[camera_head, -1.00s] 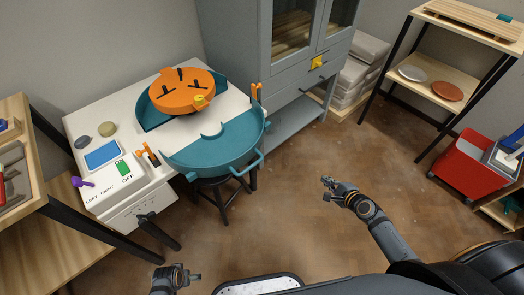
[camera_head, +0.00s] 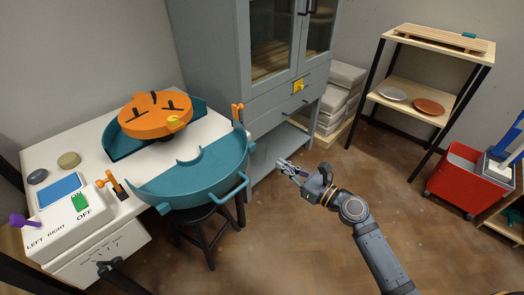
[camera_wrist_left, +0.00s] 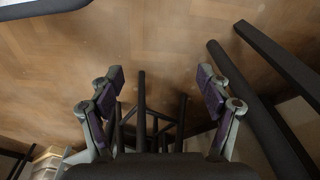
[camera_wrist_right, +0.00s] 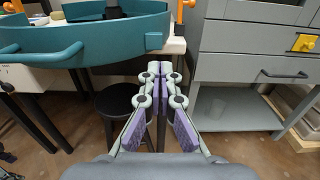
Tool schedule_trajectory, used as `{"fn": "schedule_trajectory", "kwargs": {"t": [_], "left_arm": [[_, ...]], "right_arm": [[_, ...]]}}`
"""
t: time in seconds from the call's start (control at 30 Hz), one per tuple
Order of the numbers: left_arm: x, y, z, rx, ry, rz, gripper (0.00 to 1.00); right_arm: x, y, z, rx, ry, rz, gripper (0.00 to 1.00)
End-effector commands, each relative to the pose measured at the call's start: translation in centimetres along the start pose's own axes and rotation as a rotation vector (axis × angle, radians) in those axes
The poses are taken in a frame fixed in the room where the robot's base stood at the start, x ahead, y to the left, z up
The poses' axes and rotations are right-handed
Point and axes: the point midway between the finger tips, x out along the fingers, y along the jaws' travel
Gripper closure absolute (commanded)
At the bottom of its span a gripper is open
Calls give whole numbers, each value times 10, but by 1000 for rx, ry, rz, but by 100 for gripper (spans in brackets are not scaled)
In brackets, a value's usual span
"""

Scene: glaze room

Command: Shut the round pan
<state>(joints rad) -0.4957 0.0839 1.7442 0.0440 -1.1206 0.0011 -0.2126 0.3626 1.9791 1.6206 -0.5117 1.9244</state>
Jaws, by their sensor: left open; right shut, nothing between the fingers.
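The round pan is teal and in two halves on a white table. The back half (camera_head: 118,138) sits behind an orange disc (camera_head: 155,115). The front half (camera_head: 205,175) stands apart from it toward the table's front edge, with bare white table between. It has a bar handle (camera_head: 236,190) on its outer wall. The right wrist view shows the front half (camera_wrist_right: 95,35) and a handle (camera_wrist_right: 40,55) at upper left. My right gripper (camera_head: 285,168) is shut and empty, right of the front half, clear of it. My left gripper (camera_wrist_left: 160,80) is open and empty above the floor.
A control box (camera_head: 70,215) with a purple lever stands at the table's left. Orange clamps (camera_head: 115,185) stand beside the pan. A black stool (camera_head: 208,225) is under the table. A grey cabinet (camera_head: 225,50) stands behind; open floor lies to the right.

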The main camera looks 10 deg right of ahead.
Motion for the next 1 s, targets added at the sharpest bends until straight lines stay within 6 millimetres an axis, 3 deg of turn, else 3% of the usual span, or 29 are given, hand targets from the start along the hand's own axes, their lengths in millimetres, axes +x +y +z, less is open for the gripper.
{"fn": "schedule_trajectory", "kwargs": {"t": [0.2, 0.4, 1.0], "left_arm": [[0, 0, -1, 0, 2, 0, 23], [-10, 3, -3, 1, -2, 6, 23], [-17, 4, -5, 1, -4, 9, 23]], "right_arm": [[49, 0, 1, 2, -5, -1, 100], [79, 0, -1, 1, -2, -1, 100], [93, 0, 0, 0, 0, -2, 100]]}}
